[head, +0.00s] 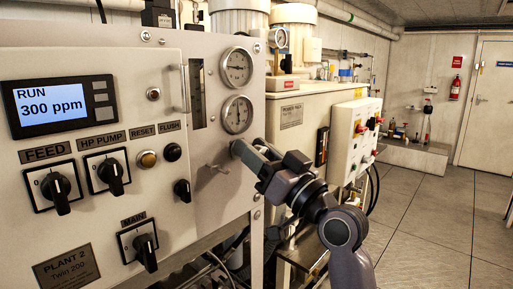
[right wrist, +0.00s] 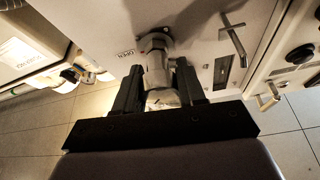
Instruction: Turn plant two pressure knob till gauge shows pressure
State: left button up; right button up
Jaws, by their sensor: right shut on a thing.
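The plant two panel (head: 215,185) fills the left of the head view, with a "PLANT 2 Twin 200" plate (head: 66,268) at its lower left. Two round gauges, an upper one (head: 236,67) and a lower one (head: 237,115), sit at its upper right; their needles are too small to read surely. My right gripper (head: 243,150) is at the panel just below the lower gauge. In the right wrist view its fingers are shut on a metal pressure knob (right wrist: 155,46), one finger on each side. The gripper hides the knob in the head view. My left gripper is not in view.
The display (head: 57,107) reads RUN, 300 ppm. Black FEED (head: 54,190), HP PUMP (head: 111,175) and MAIN (head: 140,245) switches are left of my arm. A white control box (head: 353,135) stands behind my arm; the right floor is open.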

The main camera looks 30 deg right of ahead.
jog(key=shift+r, duration=0.1)
jog(key=o, duration=1)
jog(key=shift+s, duration=0.1)
jog(key=b+v, duration=0.2)
jog(key=v, duration=0.5)
